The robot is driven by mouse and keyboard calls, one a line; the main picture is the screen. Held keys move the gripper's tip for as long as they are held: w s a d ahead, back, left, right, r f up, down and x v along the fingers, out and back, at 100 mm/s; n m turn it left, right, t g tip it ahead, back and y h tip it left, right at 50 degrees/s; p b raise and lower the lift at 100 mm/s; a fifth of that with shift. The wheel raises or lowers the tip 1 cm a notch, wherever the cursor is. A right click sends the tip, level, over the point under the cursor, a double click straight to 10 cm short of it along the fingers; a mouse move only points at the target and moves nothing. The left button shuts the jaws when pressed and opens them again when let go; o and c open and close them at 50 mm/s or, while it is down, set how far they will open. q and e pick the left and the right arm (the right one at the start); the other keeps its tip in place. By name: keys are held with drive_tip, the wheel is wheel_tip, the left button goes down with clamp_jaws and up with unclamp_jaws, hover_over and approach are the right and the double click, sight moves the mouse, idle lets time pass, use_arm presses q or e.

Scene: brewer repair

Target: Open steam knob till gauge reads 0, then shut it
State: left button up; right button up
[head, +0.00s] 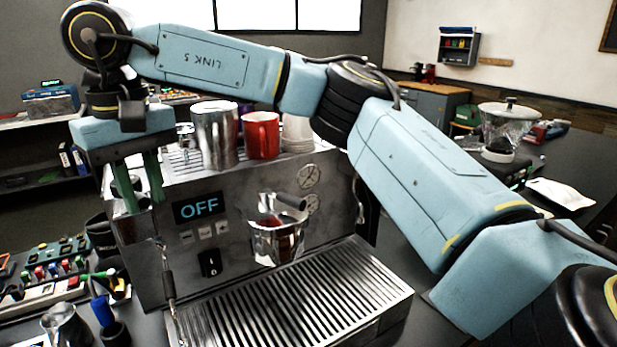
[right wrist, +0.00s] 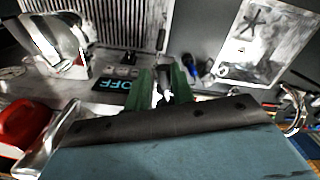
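The brewer (head: 240,235) is a steel espresso machine with a display (head: 199,207) reading OFF. Two small round dials (head: 308,176) sit on its front panel; their readings are too small to tell. My right gripper (head: 143,202) points down at the machine's front left corner, above the steam wand (head: 167,278). Its green fingers stand apart, also in the right wrist view (right wrist: 162,82). A dark, narrow part shows between them there, but I cannot tell whether they touch it. The steam knob is not clearly visible; the fingers may hide it. My left gripper is out of view.
A steel cup (head: 217,135) and a red mug (head: 260,135) stand on top of the machine, close under my right arm. A portafilter (head: 276,236) hangs over the drip tray (head: 290,300). Tools and a pitcher (head: 66,326) crowd the counter at left.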

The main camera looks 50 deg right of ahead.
drive_tip(key=shift+w+d+n, duration=0.3)
drive_tip(key=shift+d+n, duration=0.35)
drive_tip(key=shift+n, duration=0.65)
drive_tip(key=shift+w+d+n, duration=0.25)
drive_tip(key=shift+d+n, duration=0.4)
drive_tip(key=shift+n, duration=0.65)
drive_tip(key=shift+w+d+n, duration=0.3)
drive_tip(key=shift+d+n, duration=0.35)
drive_tip(key=shift+n, duration=0.65)
drive_tip(key=shift+o, duration=0.2)
drive_tip(key=o, duration=0.3)
